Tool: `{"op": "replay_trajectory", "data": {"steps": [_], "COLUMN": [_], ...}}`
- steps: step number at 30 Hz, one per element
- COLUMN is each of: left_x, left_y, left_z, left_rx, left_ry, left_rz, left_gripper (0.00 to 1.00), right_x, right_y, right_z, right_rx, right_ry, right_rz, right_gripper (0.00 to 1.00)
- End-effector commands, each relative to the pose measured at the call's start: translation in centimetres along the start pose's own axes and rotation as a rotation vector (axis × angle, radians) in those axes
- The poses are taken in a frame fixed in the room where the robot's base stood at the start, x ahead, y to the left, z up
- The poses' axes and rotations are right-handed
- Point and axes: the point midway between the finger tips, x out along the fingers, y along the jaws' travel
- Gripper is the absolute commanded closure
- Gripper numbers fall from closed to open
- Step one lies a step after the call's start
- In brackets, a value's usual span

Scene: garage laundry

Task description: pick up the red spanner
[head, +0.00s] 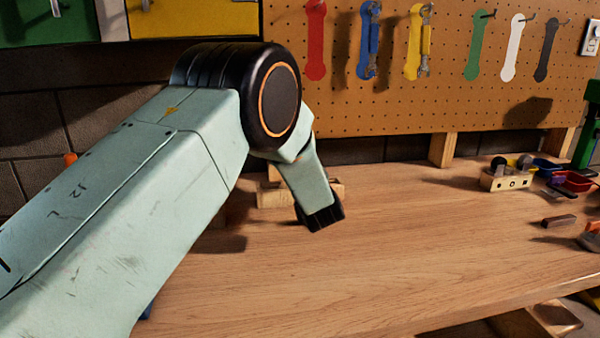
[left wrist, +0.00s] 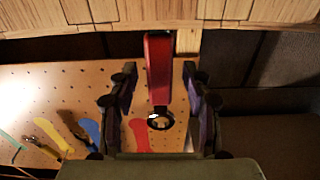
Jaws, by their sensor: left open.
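The red spanner (left wrist: 158,70) shows in the left wrist view, its handle reaching toward the wood at the top edge and its ring end toward my wrist. My left gripper (left wrist: 158,82) is open, with one finger on each side of the spanner and visible gaps between. In the head view my left gripper (head: 320,215) shows only as a dark end above the bench, and the arm hides its fingers. I cannot make out the red spanner in the head view. My right gripper is not in view.
The pegboard (head: 400,105) has a bare red outline (head: 315,40), and spanners hang at the blue and yellow outlines. A wooden block (head: 275,195) stands behind my arm. Small parts and trays (head: 571,181) sit at the bench's right. The bench middle (head: 420,235) is clear.

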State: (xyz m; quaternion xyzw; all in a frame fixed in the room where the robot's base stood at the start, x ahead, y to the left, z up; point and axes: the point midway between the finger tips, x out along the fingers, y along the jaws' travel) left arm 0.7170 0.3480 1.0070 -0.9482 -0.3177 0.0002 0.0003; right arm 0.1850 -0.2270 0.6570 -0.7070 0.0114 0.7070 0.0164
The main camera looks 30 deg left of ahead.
Motion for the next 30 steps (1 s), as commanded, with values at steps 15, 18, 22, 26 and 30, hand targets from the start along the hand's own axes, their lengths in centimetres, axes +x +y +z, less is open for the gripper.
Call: {"op": "replay_trajectory", "data": {"steps": [15, 18, 22, 26, 30], "left_x": [-0.05, -0.05, -0.05, -0.04, -0.04], "left_y": [0.01, 0.02, 0.02, 0.03, 0.03], "left_z": [-0.03, -0.04, -0.06, -0.13, -0.14], "left_rx": [-0.001, -0.001, -0.001, -0.001, -0.001], "left_ry": [0.000, 0.000, 0.001, 0.002, 0.002], "left_rz": [0.000, 0.000, 0.000, 0.000, 0.000], "left_gripper": [0.87, 0.95, 1.00, 1.00, 1.00], "right_x": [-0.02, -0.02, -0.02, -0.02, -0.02], "right_y": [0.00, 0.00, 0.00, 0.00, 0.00], "right_z": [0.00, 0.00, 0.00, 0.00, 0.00], "right_rx": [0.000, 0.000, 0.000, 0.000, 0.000], "right_ry": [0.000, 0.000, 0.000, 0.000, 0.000], "right_rz": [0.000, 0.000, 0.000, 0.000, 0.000], "right_gripper": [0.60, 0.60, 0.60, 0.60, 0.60]}}
